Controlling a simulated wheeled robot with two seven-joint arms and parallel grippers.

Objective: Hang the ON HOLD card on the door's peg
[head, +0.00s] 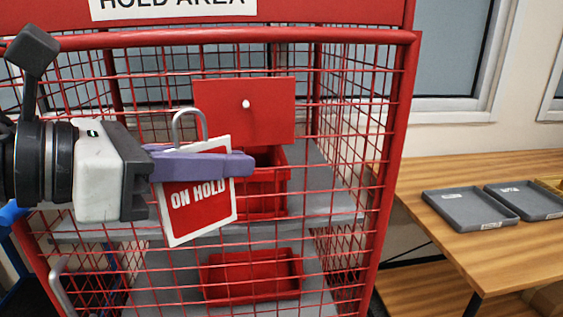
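The ON HOLD card (198,203) is red with a white border and hangs slightly tilted in front of the cage door. A grey wire loop (188,122) rises above its top edge. My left gripper (245,164) reaches in from the left, and its purple fingers lie across the card's upper part, seemingly closed on it. The peg (245,104) is a small white knob on the red plate (270,122) of the door. The card and its loop are to the left of the peg and lower, apart from it in the picture. My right gripper is not in view.
The red mesh cage (398,120) holds grey shelves with red bins (252,276) behind the door. A grey door handle (61,287) is at lower left. A wooden table (440,240) with grey trays (470,208) stands at right.

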